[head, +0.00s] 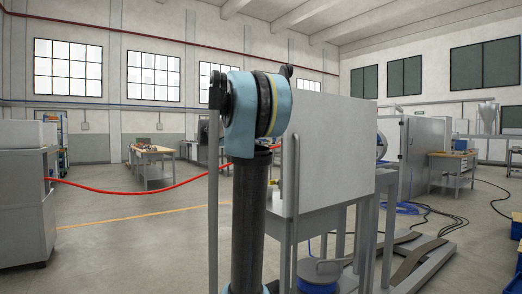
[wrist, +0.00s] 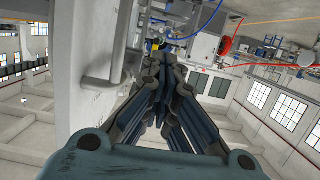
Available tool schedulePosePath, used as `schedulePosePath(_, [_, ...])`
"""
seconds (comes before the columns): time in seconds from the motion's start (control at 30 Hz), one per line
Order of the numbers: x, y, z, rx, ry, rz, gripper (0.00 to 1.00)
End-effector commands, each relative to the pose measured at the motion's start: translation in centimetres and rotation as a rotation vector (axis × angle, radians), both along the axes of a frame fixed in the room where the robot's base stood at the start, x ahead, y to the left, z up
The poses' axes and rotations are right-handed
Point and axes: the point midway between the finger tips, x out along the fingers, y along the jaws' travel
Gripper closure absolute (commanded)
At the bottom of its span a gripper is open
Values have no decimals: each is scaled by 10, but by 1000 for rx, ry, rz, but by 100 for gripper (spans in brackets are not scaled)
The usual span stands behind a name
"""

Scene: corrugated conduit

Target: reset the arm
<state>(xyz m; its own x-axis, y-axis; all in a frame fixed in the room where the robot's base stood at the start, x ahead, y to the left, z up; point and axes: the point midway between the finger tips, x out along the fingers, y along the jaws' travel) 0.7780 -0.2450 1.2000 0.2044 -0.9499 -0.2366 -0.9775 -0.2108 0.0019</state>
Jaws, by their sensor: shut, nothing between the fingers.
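My gripper (wrist: 165,65) shows in the wrist view, its dark linked fingers drawn together in the middle with nothing between them. It points away from the camera and is in free air. A large pale panel with a grey pipe-like bar (wrist: 118,45) is close on its left; I cannot tell whether they touch. In the head view my arm rises upright in the middle with a blue joint at its top, and my gripper does not show there.
A white upright panel (head: 335,150) stands on a grey table (head: 348,190) right behind my arm. A red hose (head: 120,190) crosses on the left. A workbench (head: 152,162) stands further back. Cables (head: 425,215) lie on the floor at right. The left floor is mostly open.

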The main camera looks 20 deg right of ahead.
Motion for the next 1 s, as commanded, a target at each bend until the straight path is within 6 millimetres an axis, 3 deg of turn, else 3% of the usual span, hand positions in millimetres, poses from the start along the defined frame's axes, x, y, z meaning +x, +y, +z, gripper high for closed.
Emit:
schedulePosePath(0.57, [-4,2,-4,10,13,4,100])
schedulePosePath(0.67, [-20,6,-21,47,63,19,100])
schedulePosePath(0.77, [-46,15,-50,112,154,51,100])
schedulePosePath(1.0, [-121,49,-140,305,410,199,100])
